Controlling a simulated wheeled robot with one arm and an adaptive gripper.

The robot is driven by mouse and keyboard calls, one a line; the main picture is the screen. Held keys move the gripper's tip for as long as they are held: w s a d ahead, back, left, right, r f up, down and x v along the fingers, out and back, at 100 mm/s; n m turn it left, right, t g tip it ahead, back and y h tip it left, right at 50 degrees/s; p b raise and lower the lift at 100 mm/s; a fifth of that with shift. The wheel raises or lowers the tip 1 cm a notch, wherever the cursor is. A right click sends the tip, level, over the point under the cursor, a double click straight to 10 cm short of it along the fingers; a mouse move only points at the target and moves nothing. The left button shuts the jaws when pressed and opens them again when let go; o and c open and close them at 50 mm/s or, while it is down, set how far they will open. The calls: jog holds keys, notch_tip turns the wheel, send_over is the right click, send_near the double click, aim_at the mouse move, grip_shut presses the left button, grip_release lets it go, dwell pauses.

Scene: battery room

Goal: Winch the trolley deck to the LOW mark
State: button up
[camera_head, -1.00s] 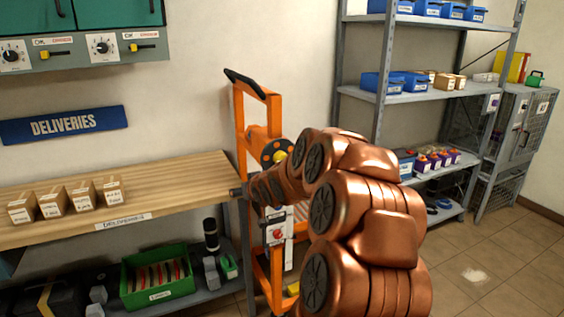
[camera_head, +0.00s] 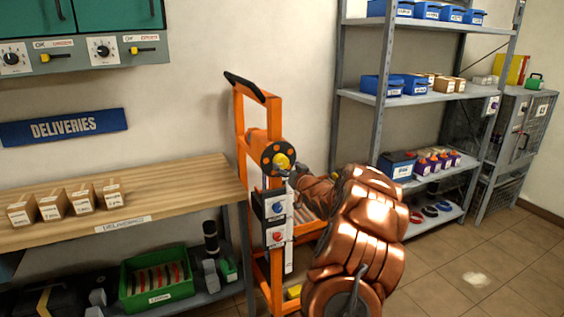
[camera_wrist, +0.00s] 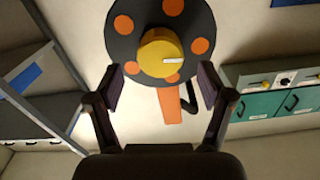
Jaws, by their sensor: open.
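The orange trolley (camera_head: 244,135) stands upright between the wooden bench and the wall shelves. Its winch wheel (camera_head: 268,150) is a dark disc with orange dots and a yellow knob (camera_head: 282,161). In the wrist view the wheel (camera_wrist: 125,45) fills the top centre, and the yellow knob (camera_wrist: 158,54) with a white line lies just beyond my open fingertips. My gripper (camera_wrist: 162,82) is open and empty, its fingers either side below the knob. In the head view my arm hides much of the trolley's lower right. I cannot make out the deck's height or the LOW mark.
A wooden bench (camera_head: 190,180) with small cartons stands close left of the trolley. A grey panel (camera_head: 278,208) with labels and a red knob sits below the wheel. Grey shelves (camera_head: 380,120) with blue bins stand behind on the right. Tiled floor is open at lower right.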

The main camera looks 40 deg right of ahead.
aim_at(283, 163)
jog(key=p+x, duration=0.1)
jog(key=x, duration=0.2)
jog(key=shift+w+d, duration=0.1)
jog(key=shift+w, duration=0.25)
jog(key=shift+w+d, duration=0.1)
jog(key=shift+w, duration=0.4)
jog(key=c, duration=1.2)
